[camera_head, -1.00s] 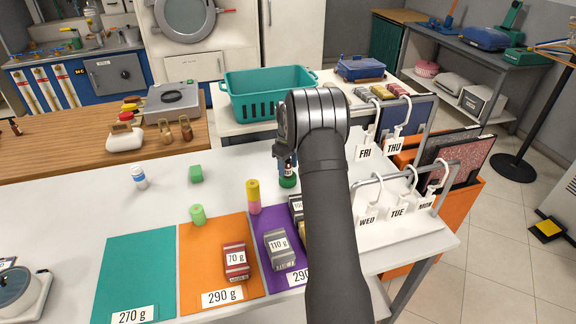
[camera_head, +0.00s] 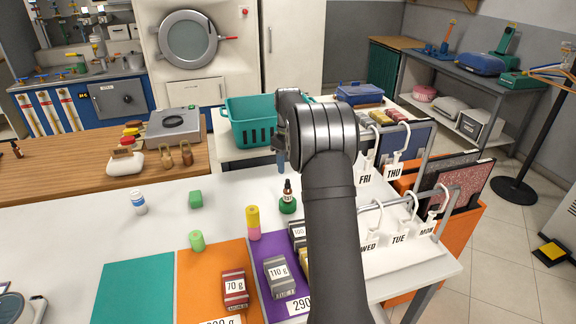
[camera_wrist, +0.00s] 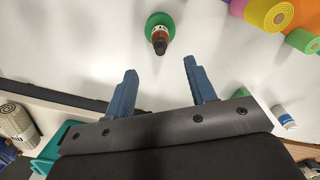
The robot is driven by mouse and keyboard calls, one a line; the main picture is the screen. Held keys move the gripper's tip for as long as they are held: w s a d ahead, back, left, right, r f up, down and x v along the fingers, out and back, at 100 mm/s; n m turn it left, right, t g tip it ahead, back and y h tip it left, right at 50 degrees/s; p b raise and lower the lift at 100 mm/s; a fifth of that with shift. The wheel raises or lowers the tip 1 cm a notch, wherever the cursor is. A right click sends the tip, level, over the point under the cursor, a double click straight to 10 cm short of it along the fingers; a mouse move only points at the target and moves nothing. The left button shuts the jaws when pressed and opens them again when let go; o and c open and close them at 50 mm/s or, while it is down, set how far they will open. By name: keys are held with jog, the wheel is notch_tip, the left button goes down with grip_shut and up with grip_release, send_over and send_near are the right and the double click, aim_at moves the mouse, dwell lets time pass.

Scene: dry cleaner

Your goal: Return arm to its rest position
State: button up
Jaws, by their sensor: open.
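My gripper (camera_wrist: 158,88) is open and empty in the wrist view, its two blue fingers apart above the white table. In the head view, one blue fingertip (camera_head: 281,160) shows, with the rest hidden behind my arm. A small dark dropper bottle (camera_head: 288,189) stands on a green round base (camera_head: 288,205) on the white table, below and apart from the fingers. The bottle also shows in the wrist view (camera_wrist: 159,42), beyond the fingertips.
Teal (camera_head: 130,290), orange (camera_head: 205,268) and purple mats lie on the white table with weight blocks. A yellow-pink cylinder (camera_head: 253,222), green pieces and a white bottle (camera_head: 139,203) stand nearby. A teal basket (camera_head: 250,120) is behind. Hanger racks with day tags (camera_head: 400,239) are at right.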

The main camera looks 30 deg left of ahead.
aim_at(288, 180)
notch_tip(288, 180, down, 12)
jog(key=shift+f, duration=0.2)
jog(key=shift+r, duration=2.5)
jog(key=shift+f, duration=0.1)
